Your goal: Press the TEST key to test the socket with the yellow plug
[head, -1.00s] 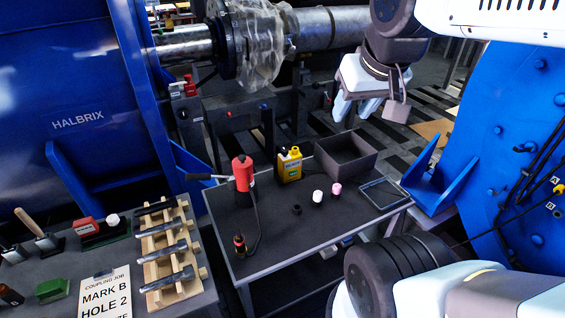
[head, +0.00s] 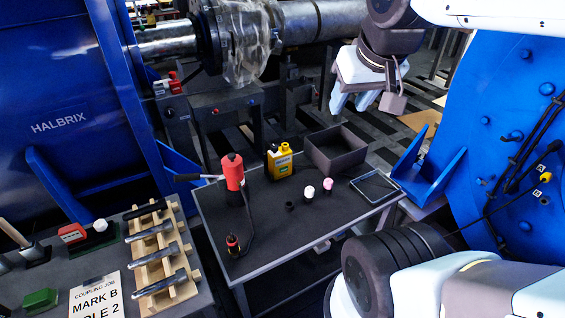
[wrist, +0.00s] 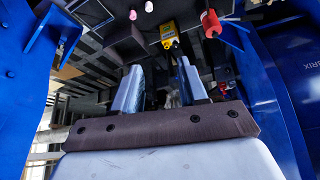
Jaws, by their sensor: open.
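My gripper (head: 352,103) is open and empty, above and behind the table's open box. Its two fingers are apart in the wrist view (wrist: 158,68).
The small table (head: 270,235) also bears a red tool (head: 233,172), a dark open box (head: 336,150), white and pink-topped pieces and a flat tablet (head: 375,186). A blue bracket (head: 428,180) stands at its right. A bench with a wooden rack (head: 160,260) is at the left.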

